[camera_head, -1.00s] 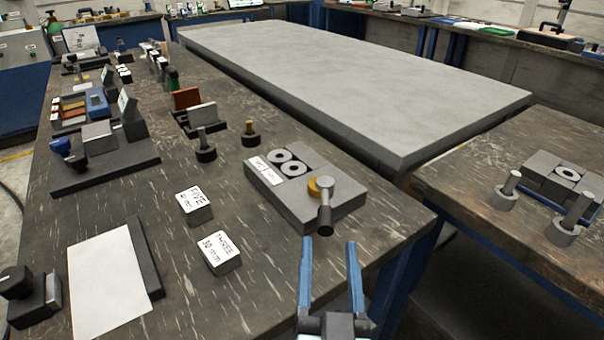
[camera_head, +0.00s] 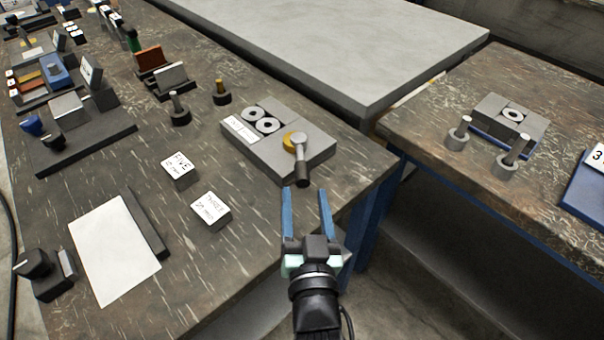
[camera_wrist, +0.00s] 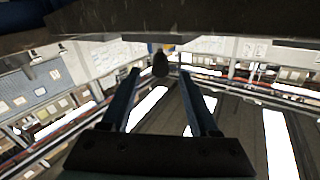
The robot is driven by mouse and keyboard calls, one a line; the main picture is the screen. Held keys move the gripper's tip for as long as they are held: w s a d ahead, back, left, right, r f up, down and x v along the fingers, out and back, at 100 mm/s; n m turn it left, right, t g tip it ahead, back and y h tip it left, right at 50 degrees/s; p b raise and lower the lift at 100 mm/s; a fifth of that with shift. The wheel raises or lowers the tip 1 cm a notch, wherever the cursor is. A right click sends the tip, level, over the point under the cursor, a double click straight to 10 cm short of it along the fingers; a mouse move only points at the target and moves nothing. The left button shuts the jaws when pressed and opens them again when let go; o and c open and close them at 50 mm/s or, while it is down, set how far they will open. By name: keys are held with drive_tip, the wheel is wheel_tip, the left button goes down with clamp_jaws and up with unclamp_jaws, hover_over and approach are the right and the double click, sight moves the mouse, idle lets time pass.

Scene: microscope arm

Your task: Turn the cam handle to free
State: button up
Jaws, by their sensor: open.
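The cam handle (camera_head: 302,165) is a grey lever with a dark knob at its end, on a yellow-and-grey round pivot (camera_head: 295,141). It sits on a grey clamp block (camera_head: 270,155) near the bench's right front edge, and points toward the front. My gripper (camera_head: 307,190) is open and empty, just in front of the knob, its two blue fingers pointing at the block. In the wrist view my gripper (camera_wrist: 160,80) shows with a dark rounded knob (camera_wrist: 160,64) beyond and between the fingertips. I cannot tell whether anything touches.
Two labelled cubes, FIVE (camera_head: 180,168) and THREE (camera_head: 211,210), stand left of the block. Pegs on round bases (camera_head: 179,112) stand behind them. A white sheet (camera_head: 113,250) lies at the front left. A second bench (camera_head: 450,175) stands right, across a gap.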

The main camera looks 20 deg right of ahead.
sight(298, 159)
drive_tip(key=shift+x, duration=2.95)
clamp_jaws()
